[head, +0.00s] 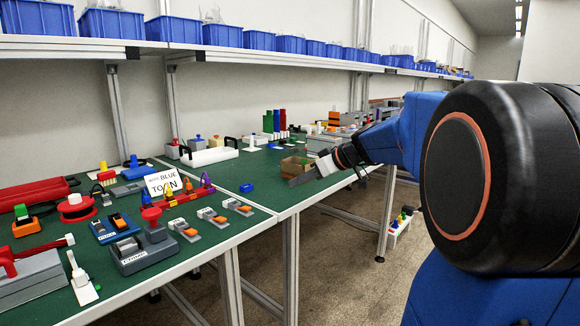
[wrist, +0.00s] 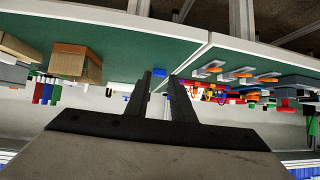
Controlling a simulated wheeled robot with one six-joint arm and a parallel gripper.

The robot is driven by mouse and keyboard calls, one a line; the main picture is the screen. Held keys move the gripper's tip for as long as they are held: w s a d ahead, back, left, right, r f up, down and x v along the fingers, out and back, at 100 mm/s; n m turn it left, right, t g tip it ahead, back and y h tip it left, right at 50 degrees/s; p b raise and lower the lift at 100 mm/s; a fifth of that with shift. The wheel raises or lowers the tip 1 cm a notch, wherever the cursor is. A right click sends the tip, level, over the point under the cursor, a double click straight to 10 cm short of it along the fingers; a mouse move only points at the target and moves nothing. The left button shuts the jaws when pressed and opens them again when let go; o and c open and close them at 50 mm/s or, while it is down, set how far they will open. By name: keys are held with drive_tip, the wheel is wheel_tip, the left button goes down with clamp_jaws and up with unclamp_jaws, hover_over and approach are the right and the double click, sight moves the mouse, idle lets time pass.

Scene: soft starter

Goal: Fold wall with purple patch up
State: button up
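A small open brown cardboard box (head: 296,166) sits on the green worktop just beyond my gripper in the head view. In the wrist view, which looks upside down, the box (wrist: 75,62) is at the left, off to the side of the fingers. I cannot make out a purple patch on its walls in either view.
A small blue block (head: 246,187) lies on the worktop left of the gripper. Coloured cones (head: 187,188) and several grey-orange parts (head: 212,216) stand further left. A white tray with black handles (head: 208,156) is behind. The green surface around the blue block is mostly clear.

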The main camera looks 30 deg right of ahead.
sight(291, 165)
drive_tip(key=w+d+r+n+t, duration=0.1)
drive_tip(key=w+d+r+t, duration=0.15)
drive_tip(key=d, duration=0.35)
drive_tip(key=w+d+r+t, duration=0.1)
drive_tip(key=w+d+r, duration=0.1)
drive_tip(key=w+d, duration=0.35)
drive_tip(key=shift+h, duration=0.3)
drive_tip(key=x, duration=0.5)
drive_tip(key=f+x, duration=0.1)
drive_tip(key=x, duration=0.9)
drive_tip(key=shift+d+f, duration=0.3)
drive_tip(key=shift+f, duration=0.1)
clamp_jaws()
